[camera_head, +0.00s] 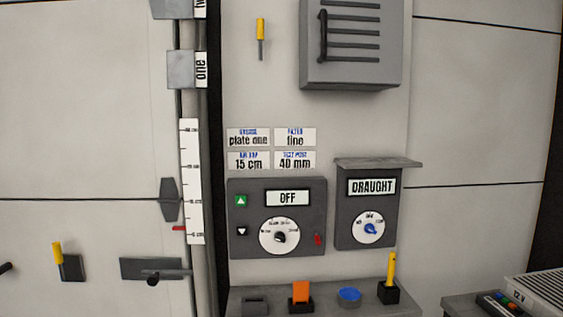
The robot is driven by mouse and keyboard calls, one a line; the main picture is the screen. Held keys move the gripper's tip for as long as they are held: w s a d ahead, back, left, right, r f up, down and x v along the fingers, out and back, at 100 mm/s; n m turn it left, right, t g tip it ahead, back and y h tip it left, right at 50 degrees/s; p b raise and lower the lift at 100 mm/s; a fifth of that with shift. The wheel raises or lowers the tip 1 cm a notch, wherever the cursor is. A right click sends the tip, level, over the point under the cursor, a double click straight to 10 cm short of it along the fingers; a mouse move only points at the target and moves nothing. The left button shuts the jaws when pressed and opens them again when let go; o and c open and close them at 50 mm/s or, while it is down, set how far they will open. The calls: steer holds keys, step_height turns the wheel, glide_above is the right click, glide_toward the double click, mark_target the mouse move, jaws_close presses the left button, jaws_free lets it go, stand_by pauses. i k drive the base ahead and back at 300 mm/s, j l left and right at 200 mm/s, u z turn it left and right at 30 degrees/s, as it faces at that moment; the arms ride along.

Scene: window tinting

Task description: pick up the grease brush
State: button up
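A yellow upright handle (391,268) stands in a small black holder (388,294) at the right of the lower shelf; its lower end is hidden in the holder. It may be the grease brush, but no bristles show. A blue round-topped item (349,295) sits just left of it. Another yellow handle with a grey shaft (260,38) is on the wall higher up; I cannot tell what it is. My gripper is not in view.
The shelf (330,312) also bears an orange block (301,291) in a dark holder and a dark grey block (255,305). Above it project the OFF panel (310,215) and the DRAUGHT box (345,220). A side table (465,304) is at lower right.

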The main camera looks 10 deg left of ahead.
mark_target(389, 284)
steer(key=i+j+z, duration=0.1)
steer(key=i+z, duration=0.25)
steer(key=i+j+z, duration=0.75)
steer(key=i, duration=0.15)
